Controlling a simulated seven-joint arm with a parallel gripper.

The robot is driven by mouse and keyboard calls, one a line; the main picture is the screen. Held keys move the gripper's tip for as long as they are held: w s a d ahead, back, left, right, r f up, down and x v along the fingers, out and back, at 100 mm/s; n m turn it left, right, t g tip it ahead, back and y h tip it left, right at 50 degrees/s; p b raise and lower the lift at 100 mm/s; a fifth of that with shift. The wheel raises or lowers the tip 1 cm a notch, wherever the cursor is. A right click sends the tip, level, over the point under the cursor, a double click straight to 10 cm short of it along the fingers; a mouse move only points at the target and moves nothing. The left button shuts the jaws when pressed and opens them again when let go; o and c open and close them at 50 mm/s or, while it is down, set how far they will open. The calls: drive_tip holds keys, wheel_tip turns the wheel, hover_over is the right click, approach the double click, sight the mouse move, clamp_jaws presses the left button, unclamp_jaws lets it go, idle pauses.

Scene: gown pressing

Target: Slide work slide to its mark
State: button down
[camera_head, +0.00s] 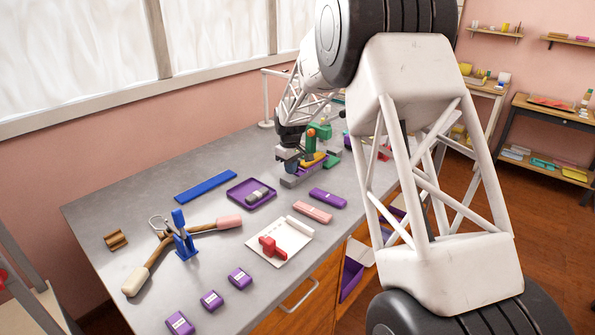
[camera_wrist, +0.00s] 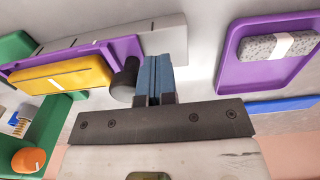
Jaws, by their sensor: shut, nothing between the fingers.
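The work slide appears to be the purple carriage (camera_wrist: 120,52) with a yellow block (camera_wrist: 62,78) on it, lying along a grey rail (camera_wrist: 165,32) with thin dark lines across it. A black round knob (camera_wrist: 125,78) sits at the carriage's end. In the head view the purple slide (camera_head: 310,170) shows beside green parts, partly hidden by my gripper. My gripper (camera_wrist: 154,75) is shut and empty, its blue fingertips just right of the knob in the wrist view; I cannot tell whether they touch it. Which line is the mark is unclear.
A green fixture (camera_wrist: 55,130) with an orange knob (camera_wrist: 28,160) stands beside the slide. A purple tray (camera_head: 240,200) holds a grey piece (camera_head: 258,195). A blue bar (camera_head: 205,185), purple block (camera_head: 328,197) and pink block (camera_head: 313,212) lie nearby. The grey table is clear between them.

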sight(302, 163)
drive_tip(key=shift+w+d, duration=1.5)
drive_tip(key=shift+d, duration=0.05)
drive_tip(key=shift+w+d, duration=0.1)
drive_tip(key=shift+w, duration=0.05)
drive_tip(key=shift+w+d, duration=0.85)
drive_tip(key=shift+d, duration=0.05)
drive_tip(key=shift+w+d, duration=0.25)
idle(0.4)
drive_tip(key=shift+s+a, duration=0.1)
drive_tip(key=shift+a, duration=0.05)
drive_tip(key=shift+s+a, duration=0.35)
idle(0.3)
drive_tip(key=shift+r, duration=0.1)
drive_tip(key=shift+r, duration=3.9)
